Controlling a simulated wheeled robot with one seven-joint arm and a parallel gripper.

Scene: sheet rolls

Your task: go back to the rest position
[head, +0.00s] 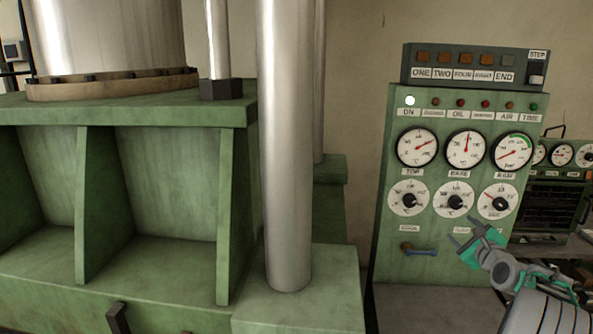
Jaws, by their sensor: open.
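My gripper (467,237) is at the lower right of the head view, in front of the lower right part of a green control panel (384,210). Its two fingers are apart and nothing shows between them. My arm reaches in from the bottom right corner. A handle with a blue grip (420,252) sits low on the panel, to the left of my gripper; I cannot tell how far apart they are in depth.
A big green press (178,122) with a steel column (285,150) fills the left. The panel carries gauges (466,149), dials (453,200) and a button box (470,66). A second gauge unit (548,205) stands at the right edge, behind my arm.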

